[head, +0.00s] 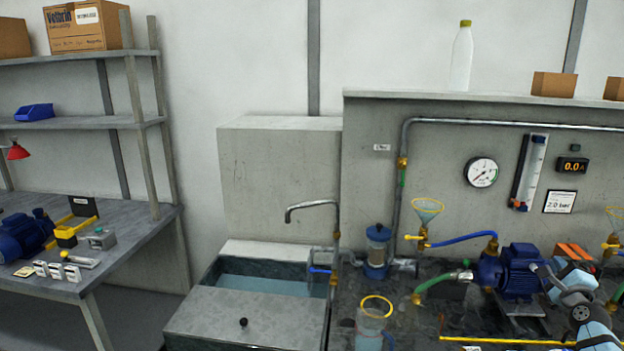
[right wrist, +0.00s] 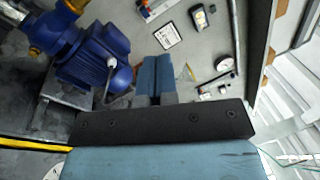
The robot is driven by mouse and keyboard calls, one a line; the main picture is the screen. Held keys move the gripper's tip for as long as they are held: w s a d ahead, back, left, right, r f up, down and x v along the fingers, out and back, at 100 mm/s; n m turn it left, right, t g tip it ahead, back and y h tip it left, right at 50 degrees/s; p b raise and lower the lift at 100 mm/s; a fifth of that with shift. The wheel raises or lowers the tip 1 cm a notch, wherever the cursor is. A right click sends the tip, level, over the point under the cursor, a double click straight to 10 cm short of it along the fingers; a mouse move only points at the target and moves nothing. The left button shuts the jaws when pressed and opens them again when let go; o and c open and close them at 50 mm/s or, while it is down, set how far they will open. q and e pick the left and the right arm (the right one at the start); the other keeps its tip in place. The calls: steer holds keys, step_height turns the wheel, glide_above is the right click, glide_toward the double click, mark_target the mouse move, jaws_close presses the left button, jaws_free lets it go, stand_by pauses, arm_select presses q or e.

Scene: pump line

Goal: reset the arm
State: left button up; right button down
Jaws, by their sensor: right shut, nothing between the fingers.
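My right gripper (head: 572,272) is at the right edge of the head view, in front of the pump bench and beside the blue pump motor (head: 520,272). In the right wrist view its two blue fingers (right wrist: 156,74) lie side by side, shut with nothing between them. The blue motor (right wrist: 92,60) shows to the left of the fingers there, apart from them. Parts of my right arm hide some of the bench behind. My left gripper and left arm are not in view.
A sink with water (head: 262,286) and a tap (head: 312,207) stand left of the pump line. A glass jug (head: 372,326) with a yellow rim stands at the bench front. Funnels (head: 428,208), hoses and a yellow rod (head: 490,340) crowd the bench. A shelf table (head: 75,288) stands left.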

steer(key=s+d+r+n, duration=0.2)
steer(key=d+r, duration=0.5)
steer(key=r, duration=0.1)
steer(key=s+a+f+n+g+y, duration=0.2)
steer(key=s+a+f+n+y, duration=0.15)
steer(key=a+f+n, duration=0.6)
steer(key=s+a+f+n+g+y, duration=0.25)
steer(key=s+a+f+n, duration=0.35)
steer(key=a+f, duration=0.55)
steer(key=s+a+f+n+g+y, duration=0.1)
steer(key=s+a+f+n+g, duration=0.1)
steer(key=s+a+f+n, duration=0.5)
steer(key=s+a+f+n+g+y, duration=0.1)
steer(key=s+a+f+n, duration=0.4)
steer(key=s, duration=0.4)
steer(key=s+a+f+n+g+y, duration=0.1)
steer(key=s+a+f+n+g, duration=0.1)
steer(key=s+a+f+n, duration=0.5)
steer(key=s+a+r+m+t, duration=0.1)
steer(key=s+a+r+m, duration=0.15)
steer(key=a+m, duration=0.8)
steer(key=w+a+r+n+p, duration=0.1)
steer(key=a+r+n+p, duration=0.2)
steer(key=r+p, duration=0.6)
steer(key=shift+a+r+y, duration=0.25)
steer(key=shift+a+y, duration=0.1)
steer(key=shift+y, duration=0.05)
